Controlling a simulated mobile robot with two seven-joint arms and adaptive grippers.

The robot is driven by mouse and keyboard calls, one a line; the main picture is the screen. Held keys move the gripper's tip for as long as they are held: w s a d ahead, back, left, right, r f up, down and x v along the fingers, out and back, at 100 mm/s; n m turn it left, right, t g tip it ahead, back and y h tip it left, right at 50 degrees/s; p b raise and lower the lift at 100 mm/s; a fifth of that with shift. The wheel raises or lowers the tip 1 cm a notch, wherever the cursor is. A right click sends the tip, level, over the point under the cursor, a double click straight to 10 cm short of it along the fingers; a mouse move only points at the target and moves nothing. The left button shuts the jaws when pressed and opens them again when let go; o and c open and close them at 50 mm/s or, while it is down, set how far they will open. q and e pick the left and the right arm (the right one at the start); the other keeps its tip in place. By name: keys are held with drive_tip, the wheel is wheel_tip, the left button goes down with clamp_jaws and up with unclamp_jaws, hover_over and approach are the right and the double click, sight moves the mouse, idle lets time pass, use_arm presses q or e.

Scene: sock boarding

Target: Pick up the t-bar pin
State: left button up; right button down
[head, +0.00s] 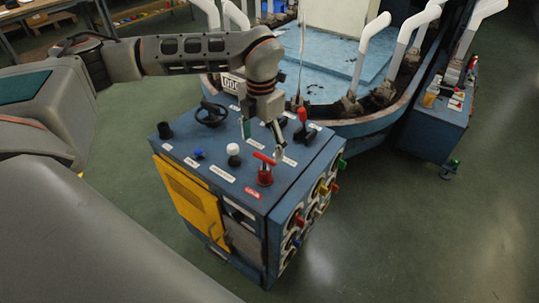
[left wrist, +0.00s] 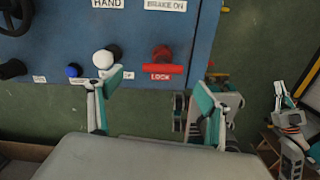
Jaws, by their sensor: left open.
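The t-bar pin is a red T-handle (head: 265,168) on a round red base, standing upright on the blue console's top near its front right edge. In the left wrist view the red T-handle (left wrist: 162,67) lies beyond and between my fingertips, above a LOCK label. My left gripper (head: 263,136) is open and points down over the console, behind the pin in the head view. Its two teal-padded fingers (left wrist: 153,88) are apart with nothing between them. My right gripper (left wrist: 291,88) shows at the right of the left wrist view, fingers spread and empty, away from the console.
The blue console (head: 300,180) also carries a white knob (head: 234,154), a blue knob (head: 198,153), a black handwheel (head: 211,114) and a red-topped lever (head: 302,114). Coloured handles stick out of its right side. A machine with white upright forms (head: 368,50) stands behind. Green floor is clear at the right.

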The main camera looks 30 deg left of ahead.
sight(265, 157)
use_arm(q)
drive_tip(key=shift+w+d+f, duration=0.1)
drive_tip(key=shift+w+f, duration=0.8)
drive_tip(key=shift+s+f, duration=0.65)
drive_tip(key=shift+f, duration=0.35)
wheel_tip(265, 157, down, 4)
drive_tip(key=shift+s+d+r+p, duration=0.15)
drive_tip(key=shift+r+p, duration=0.1)
drive_tip(key=shift+p, duration=0.15)
drive_tip(key=shift+f, duration=0.4)
use_arm(e)
drive_tip(key=shift+w+r, duration=0.4)
drive_tip(key=shift+w, duration=0.25)
use_arm(q)
drive_tip(key=c, duration=1.3)
use_arm(e)
drive_tip(key=shift+r, duration=0.1)
drive_tip(key=shift+w, duration=0.1)
